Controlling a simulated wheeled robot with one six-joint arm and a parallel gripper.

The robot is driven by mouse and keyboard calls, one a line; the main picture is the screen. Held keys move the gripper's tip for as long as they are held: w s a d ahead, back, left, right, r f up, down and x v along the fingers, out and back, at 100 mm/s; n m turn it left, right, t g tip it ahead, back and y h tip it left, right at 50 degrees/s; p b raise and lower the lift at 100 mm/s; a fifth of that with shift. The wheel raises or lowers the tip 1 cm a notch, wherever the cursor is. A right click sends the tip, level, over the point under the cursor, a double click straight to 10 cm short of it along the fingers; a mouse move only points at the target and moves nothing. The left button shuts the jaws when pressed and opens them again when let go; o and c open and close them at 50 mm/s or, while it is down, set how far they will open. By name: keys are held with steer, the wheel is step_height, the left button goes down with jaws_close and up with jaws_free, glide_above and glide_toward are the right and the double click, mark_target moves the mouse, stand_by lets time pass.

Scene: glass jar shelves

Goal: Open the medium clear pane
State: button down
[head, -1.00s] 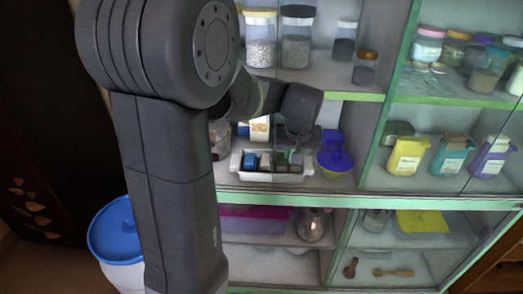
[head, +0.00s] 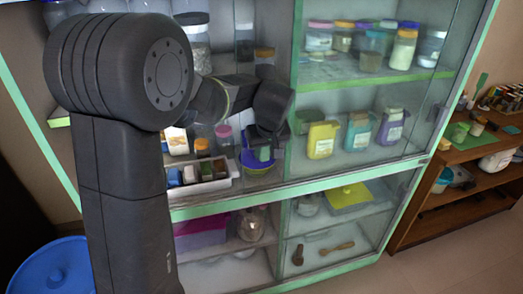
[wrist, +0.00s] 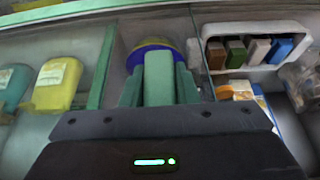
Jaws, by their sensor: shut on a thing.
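My gripper (head: 263,146) is at the middle shelf of the cabinet, in front of the blue bowl. In the wrist view its fingers (wrist: 158,88) are closed on a teal-green upright block, which looks like the handle (wrist: 159,72) of the clear pane. The clear pane (wrist: 203,62) is hard to see; a thin line between the bowl and the white tray looks like its edge. How far the pane reaches to the other side cannot be made out. The gripper hides part of the handle in the head view.
A blue bowl (head: 250,160) is behind the gripper. A white tray (head: 205,187) of small boxes stands left of it. Yellow (head: 321,140), teal and purple containers stand to the right behind glass. A green upright (head: 291,125) divides the shelves.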

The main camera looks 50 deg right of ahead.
steer(key=shift+r, duration=0.1)
steer(key=c, duration=1.1)
jaws_free()
steer(key=b+v, duration=0.1)
steer(key=v, duration=1.2)
steer(key=shift+s+a+r, duration=0.1)
steer(key=shift+s+r, duration=0.05)
steer(key=shift+r, duration=0.15)
steer(key=shift+f, duration=0.1)
steer(key=p+x, duration=0.1)
steer(key=x, duration=1.2)
steer(key=shift+f, duration=0.1)
steer(key=shift+w+f, duration=0.2)
steer(key=shift+w, duration=0.15)
steer(key=shift+w+a, duration=0.15)
steer(key=shift+a, duration=0.15)
